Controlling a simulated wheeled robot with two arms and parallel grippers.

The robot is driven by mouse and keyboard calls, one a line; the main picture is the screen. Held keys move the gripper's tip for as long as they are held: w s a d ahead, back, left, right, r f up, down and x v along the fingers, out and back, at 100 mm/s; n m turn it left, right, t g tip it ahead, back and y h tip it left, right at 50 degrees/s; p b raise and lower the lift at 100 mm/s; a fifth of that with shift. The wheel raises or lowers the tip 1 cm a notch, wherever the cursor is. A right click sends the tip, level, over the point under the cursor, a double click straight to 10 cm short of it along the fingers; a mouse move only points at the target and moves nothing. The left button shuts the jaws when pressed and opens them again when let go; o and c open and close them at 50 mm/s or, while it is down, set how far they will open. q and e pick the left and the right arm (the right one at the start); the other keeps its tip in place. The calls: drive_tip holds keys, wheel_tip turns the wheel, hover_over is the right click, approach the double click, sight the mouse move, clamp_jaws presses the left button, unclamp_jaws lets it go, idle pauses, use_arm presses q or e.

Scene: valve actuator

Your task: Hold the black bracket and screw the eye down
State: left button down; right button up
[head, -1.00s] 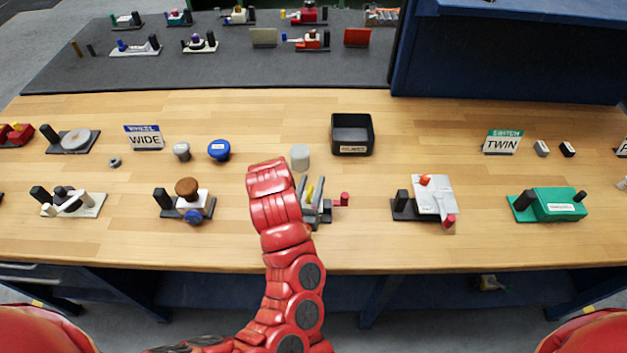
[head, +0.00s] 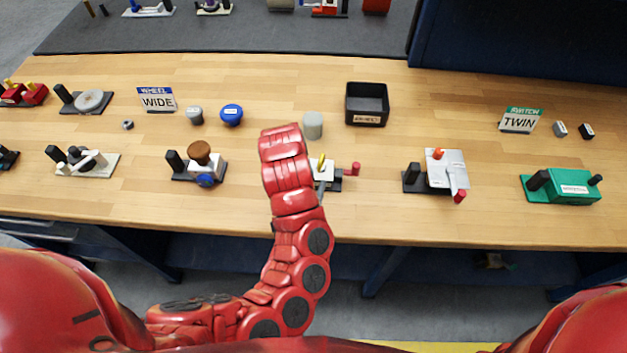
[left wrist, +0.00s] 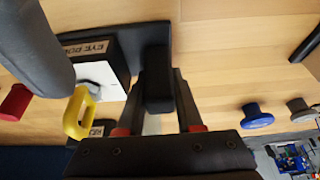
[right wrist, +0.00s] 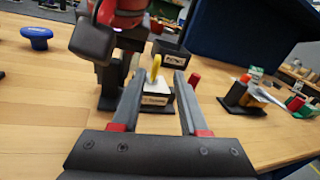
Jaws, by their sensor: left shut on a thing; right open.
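The fixture is a white block (right wrist: 157,91) with an "EYE" label and a yellow eye (right wrist: 155,66) upright on top. The eye also shows in the left wrist view (left wrist: 80,113) and, small, in the head view (head: 322,162). Beside the block stands the black bracket (left wrist: 157,88), an upright post on a dark base. My left gripper (left wrist: 159,76) is shut on this post. My right gripper (right wrist: 159,80) is open, its fingers pointing at the block, with the eye between the fingertips in the picture. I cannot tell how far the eye is from them. A red arm partly hides the fixture in the head view.
A red knob (head: 354,168) sticks out right of the fixture. A grey cylinder (head: 312,125) and a black bin (head: 367,103) stand behind it. A brown-knobbed fixture (head: 198,160) is to the left, a white-plated one (head: 446,172) to the right.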

sight(320, 161)
drive_tip(key=x, duration=1)
drive_tip(key=shift+w, duration=0.4)
drive_tip(key=shift+c, duration=0.2)
clamp_jaws()
